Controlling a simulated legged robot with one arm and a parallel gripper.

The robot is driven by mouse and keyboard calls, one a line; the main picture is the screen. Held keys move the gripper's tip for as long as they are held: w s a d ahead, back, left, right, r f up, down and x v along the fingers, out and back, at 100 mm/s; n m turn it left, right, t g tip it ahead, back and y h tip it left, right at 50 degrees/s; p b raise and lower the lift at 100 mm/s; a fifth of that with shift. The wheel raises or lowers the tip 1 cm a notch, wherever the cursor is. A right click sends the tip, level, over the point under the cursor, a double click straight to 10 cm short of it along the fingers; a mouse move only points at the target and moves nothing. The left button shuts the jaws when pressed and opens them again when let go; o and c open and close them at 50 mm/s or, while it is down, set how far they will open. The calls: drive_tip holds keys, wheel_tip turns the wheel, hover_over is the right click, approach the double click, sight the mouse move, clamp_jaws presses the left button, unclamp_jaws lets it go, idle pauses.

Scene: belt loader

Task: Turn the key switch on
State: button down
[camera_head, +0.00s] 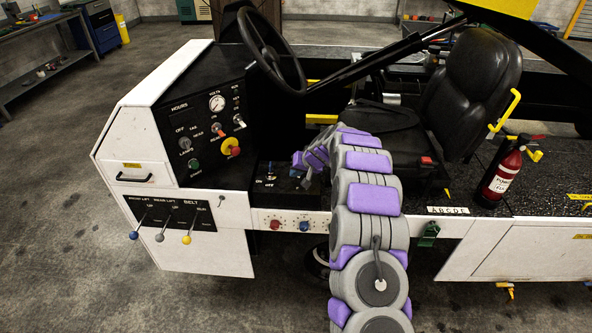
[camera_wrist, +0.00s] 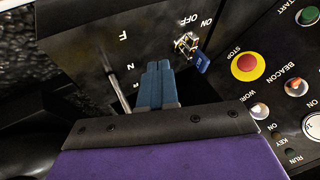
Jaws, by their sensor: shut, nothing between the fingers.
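The key switch (camera_wrist: 186,43) is a silver lock with a blue key or tag (camera_wrist: 202,64) on a black panel, with ON and OFF marked beside it. Which way the key points is hard to tell. My gripper (camera_wrist: 158,66) has its blue fingers shut and empty. In the wrist view the fingertips sit left of and below the key, apart from it in the picture. In the head view my gripper (camera_head: 298,161) is above the panel's right side.
A metal lever (camera_wrist: 119,92) marked F and N is left of the fingers. The stop button (camera_wrist: 248,65) and other knobs are on the right. In the head view, the steering wheel (camera_head: 271,50) hangs above and the black seat (camera_head: 470,85) is right.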

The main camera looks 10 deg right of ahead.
sight(273, 179)
drive_tip(key=x, duration=0.6)
drive_tip(key=shift+d+b, duration=0.1)
drive_tip(key=shift+b, duration=0.3)
drive_tip(key=shift+w+a, duration=0.15)
drive_tip(key=shift+a, duration=0.45)
drive_tip(key=shift+w+a, duration=0.2)
drive_tip(key=shift+a, duration=0.35)
drive_tip(key=shift+w+a+r+b, duration=0.1)
drive_tip(key=shift+a+b, duration=0.05)
drive_tip(key=shift+a, duration=0.25)
drive_tip(key=shift+w+a+b, duration=0.15)
drive_tip(key=shift+a, duration=0.25)
